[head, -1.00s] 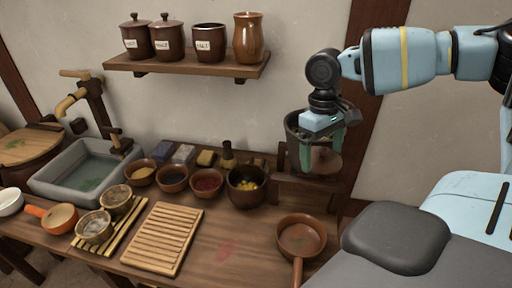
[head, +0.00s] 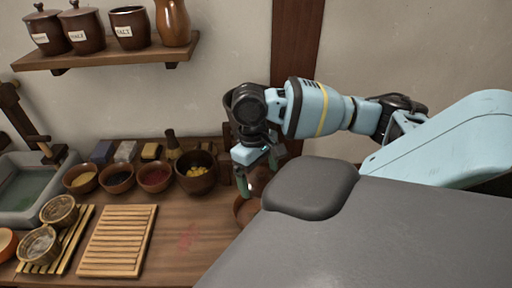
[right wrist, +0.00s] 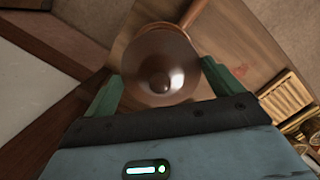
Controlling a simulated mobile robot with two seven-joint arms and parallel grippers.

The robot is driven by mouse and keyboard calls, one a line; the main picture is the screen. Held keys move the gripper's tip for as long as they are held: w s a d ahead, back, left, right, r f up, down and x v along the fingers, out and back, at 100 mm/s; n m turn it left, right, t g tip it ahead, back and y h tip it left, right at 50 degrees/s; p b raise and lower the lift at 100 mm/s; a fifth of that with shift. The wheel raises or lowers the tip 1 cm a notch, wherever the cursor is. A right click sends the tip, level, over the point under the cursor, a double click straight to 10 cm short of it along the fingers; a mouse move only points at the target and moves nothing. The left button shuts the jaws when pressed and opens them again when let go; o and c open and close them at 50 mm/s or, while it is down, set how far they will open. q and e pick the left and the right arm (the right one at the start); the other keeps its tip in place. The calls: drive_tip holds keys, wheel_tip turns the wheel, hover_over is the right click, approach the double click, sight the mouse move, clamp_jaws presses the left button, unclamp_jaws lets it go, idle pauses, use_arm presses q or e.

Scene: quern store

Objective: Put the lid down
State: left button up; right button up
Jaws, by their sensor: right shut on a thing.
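My right gripper (head: 258,180) points down over the right end of the wooden counter, close above the brown pan (head: 243,211). In the right wrist view the round brown lid (right wrist: 172,62), with a knob in its middle, sits between the two green fingers of the gripper (right wrist: 161,80), which is shut on it. In the head view the lid is mostly hidden by the gripper and my grey body. The pan is partly hidden there too. A wooden handle shows beyond the lid in the wrist view. My left gripper is not in view.
A slatted wooden board (head: 118,241) lies at the front left. The counter (head: 185,215) between board and pan is bare. A shelf (head: 110,58) holds jars above.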

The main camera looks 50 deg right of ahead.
drive_tip(key=w+a+r+n, duration=0.2)
drive_tip(key=w+a+n, duration=0.1)
drive_tip(key=a, duration=0.6)
drive_tip(key=w+a+r+n, duration=0.2)
drive_tip(key=w+a+n, duration=0.1)
drive_tip(key=a, duration=0.6)
drive_tip(key=shift+a+r+h, duration=0.15)
drive_tip(key=shift+a+h, duration=0.05)
drive_tip(key=shift+h, duration=0.2)
drive_tip(key=shift+s+d, duration=0.1)
